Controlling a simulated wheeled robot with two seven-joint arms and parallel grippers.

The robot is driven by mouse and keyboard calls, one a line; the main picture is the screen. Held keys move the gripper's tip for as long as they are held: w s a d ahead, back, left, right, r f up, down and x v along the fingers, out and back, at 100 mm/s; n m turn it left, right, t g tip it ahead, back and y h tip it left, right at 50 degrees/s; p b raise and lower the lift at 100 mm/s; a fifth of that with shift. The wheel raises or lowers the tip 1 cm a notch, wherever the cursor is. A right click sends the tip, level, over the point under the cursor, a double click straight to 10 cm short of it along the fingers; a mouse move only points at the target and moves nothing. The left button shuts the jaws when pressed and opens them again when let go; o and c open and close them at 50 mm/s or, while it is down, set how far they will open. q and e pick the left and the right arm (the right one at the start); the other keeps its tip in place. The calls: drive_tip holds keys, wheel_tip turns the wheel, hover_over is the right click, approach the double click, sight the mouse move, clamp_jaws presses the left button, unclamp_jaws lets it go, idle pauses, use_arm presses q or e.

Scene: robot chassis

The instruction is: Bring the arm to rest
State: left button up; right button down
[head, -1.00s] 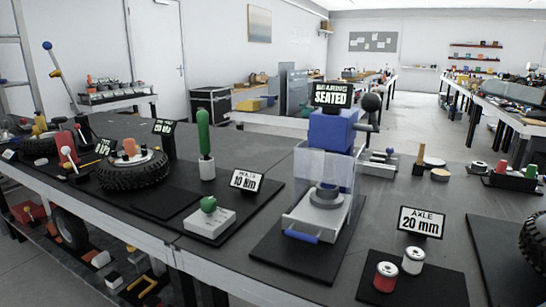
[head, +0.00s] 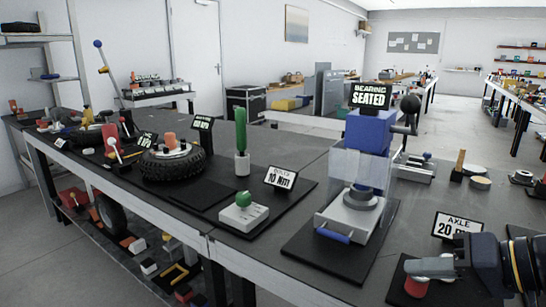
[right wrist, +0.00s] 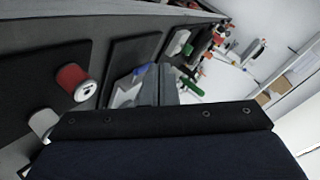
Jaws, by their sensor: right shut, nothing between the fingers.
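A red can (head: 416,288) stands below the fingertips in the head view and at the left of the right wrist view (right wrist: 75,80). I cannot tell the gap between them. A white can (right wrist: 43,122) shows beside it in the wrist view; my gripper covers it in the head view. My left gripper is not in view.
A blue press (head: 368,135) with a clear guard and a BEARING SEATED sign stands left of my right gripper. A green-knobbed block (head: 243,212), a green-handled tool (head: 241,140) and a tyre (head: 172,165) stand further left. Bare bench top shows between the mats.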

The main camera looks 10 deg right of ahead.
drive_tip(key=s+a+f+n+g+h, duration=0.1)
drive_tip(key=s+a+f+g+h, duration=0.3)
drive_tip(key=f, duration=0.6)
drive_tip(key=s+a+f+t, duration=0.1)
drive_tip(key=s+a+f, duration=0.1)
drive_tip(key=s+f, duration=0.6)
wheel_tip(320, 180, up, 24)
drive_tip(key=w+p, duration=0.2)
drive_tip(key=p, duration=2.4)
drive_tip(key=shift+r+h+p, duration=0.2)
drive_tip(key=shift+h+p, duration=0.1)
drive_tip(key=shift+p, duration=0.05)
drive_tip(key=shift+f, duration=0.1)
